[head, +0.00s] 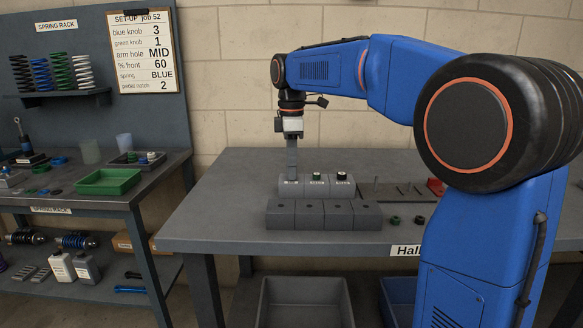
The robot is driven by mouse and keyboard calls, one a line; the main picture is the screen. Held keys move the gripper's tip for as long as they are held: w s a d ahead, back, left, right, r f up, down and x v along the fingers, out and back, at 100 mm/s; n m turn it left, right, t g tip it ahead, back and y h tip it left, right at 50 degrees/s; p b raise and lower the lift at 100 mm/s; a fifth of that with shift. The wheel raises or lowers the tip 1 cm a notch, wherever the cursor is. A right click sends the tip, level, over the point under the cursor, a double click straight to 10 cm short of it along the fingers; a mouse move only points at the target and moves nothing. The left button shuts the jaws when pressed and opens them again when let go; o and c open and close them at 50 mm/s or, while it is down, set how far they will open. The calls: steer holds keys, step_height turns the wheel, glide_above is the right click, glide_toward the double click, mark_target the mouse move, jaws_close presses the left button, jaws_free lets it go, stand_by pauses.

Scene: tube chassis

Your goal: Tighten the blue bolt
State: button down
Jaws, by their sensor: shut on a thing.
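My gripper (292,176) points straight down at the left end of a light grey block (318,187) on the workbench. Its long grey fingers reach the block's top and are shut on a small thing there. By its place this seems to be the blue bolt, but the fingers hide it and no blue shows. A green bolt (316,177) stands in the middle of the same block. A dark bolt with a pale top (342,176) stands at its right end. The block's front labels are too small to read.
A darker grey block (325,214) stands in front. Two loose nut-like pieces (395,219) lie to its right, with rods and a red piece (436,187) behind. The bench's left top is clear. A side bench holds a green tray (107,182). A grey bin (305,303) stands below.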

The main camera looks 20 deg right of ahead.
steer(key=shift+m, duration=0.3)
steer(key=m, duration=0.4)
steer(key=shift+m, duration=0.4)
steer(key=m, duration=0.4)
steer(key=shift+f+m, duration=0.1)
steer(key=shift+m, duration=0.3)
steer(key=c, duration=1.7)
jaws_free()
steer(key=shift+o, duration=0.2)
step_height(320, 180, up, 17)
steer(key=shift+r, duration=0.2)
